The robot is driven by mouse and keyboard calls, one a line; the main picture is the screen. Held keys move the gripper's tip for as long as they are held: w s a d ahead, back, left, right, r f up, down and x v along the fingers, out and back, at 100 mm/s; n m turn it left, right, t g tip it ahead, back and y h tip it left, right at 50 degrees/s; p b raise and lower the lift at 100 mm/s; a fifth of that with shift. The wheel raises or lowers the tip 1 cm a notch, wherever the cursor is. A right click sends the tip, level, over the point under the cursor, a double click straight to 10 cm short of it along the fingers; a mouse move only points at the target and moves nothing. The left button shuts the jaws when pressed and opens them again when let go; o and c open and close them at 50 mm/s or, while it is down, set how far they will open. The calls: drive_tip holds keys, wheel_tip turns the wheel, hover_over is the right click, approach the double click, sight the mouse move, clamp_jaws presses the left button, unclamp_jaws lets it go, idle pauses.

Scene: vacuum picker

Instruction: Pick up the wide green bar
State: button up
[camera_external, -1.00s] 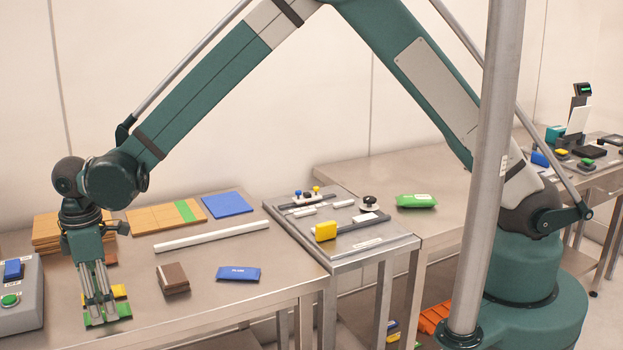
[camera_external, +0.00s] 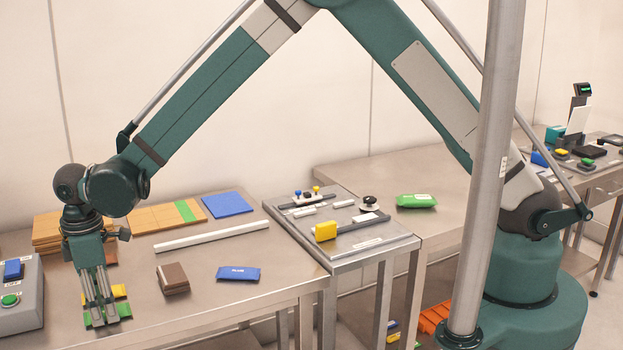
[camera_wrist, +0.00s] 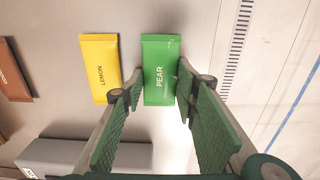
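A flat green bar labelled PEAR (camera_wrist: 159,72) lies on the steel table. In the external view the same bar (camera_external: 97,322) shows partly behind my fingers. My gripper (camera_wrist: 158,83) is open above the bar, pointing down, with one finger beside each long edge. The right fingertip looks very close to the bar; I cannot tell whether it touches. Another green packet (camera_external: 416,201) with a white label lies on the far table to the right.
A yellow bar labelled LEMON (camera_wrist: 100,68) lies just left of the green bar, with a brown bar (camera_wrist: 13,72) beyond it. A grey control box (camera_external: 20,290) stands at the left. A brown block (camera_external: 173,279) and a blue packet (camera_external: 238,273) lie to the right.

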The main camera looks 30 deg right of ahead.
idle(0.3)
wheel_tip(320, 180, up, 10)
drive_tip(key=p, duration=0.1)
idle(0.6)
